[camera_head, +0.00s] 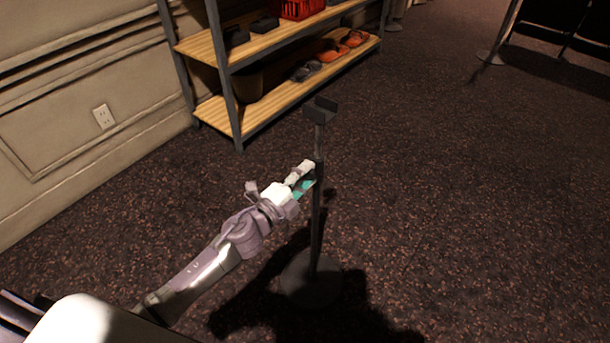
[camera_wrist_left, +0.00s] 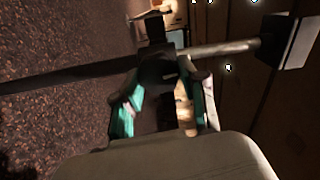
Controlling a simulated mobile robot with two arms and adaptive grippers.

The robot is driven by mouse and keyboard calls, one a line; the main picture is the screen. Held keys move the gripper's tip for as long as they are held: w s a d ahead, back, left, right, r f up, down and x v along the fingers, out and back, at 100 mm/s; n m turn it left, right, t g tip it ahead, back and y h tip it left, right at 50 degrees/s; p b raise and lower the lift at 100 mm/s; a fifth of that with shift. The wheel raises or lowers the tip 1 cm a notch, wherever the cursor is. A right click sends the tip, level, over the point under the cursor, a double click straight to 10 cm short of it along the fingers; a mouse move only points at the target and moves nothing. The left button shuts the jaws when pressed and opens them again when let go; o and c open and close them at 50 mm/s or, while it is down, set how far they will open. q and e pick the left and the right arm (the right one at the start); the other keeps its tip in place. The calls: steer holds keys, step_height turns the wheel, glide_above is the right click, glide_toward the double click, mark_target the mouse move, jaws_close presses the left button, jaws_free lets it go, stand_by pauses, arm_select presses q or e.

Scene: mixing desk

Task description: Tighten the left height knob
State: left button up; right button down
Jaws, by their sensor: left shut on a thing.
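My left gripper (camera_head: 309,178) reaches the pole from the left, a little below the bracket. In the left wrist view a dark round knob (camera_wrist_left: 158,73) sits on the pole (camera_wrist_left: 85,74), which runs across the picture. The teal-padded fingers of the gripper (camera_wrist_left: 164,92) are shut on the knob, one on each side. The head view hides the knob behind the fingers. My right gripper is not in view.
A metal shelf with wooden boards (camera_head: 290,87) stands behind the stand, holding shoes (camera_head: 332,50) and a red crate (camera_head: 301,9). A panelled wall (camera_head: 60,130) is at the left. The carpet (camera_head: 480,200) to the right is clear.

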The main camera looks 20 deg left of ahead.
arm_select(q)
steer(key=shift+m, duration=0.6)
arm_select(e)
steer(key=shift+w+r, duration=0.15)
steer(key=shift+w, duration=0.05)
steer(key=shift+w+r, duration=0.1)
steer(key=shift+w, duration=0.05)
arm_select(q)
steer(key=o, duration=1.2)
steer(key=shift+c, duration=0.2)
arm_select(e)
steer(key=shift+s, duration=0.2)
arm_select(q)
steer(key=shift+s, duration=0.1)
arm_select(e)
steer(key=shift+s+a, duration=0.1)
arm_select(q)
steer(key=v, duration=1.1)
steer(key=shift+s, duration=0.4)
steer(key=shift+a, duration=0.15)
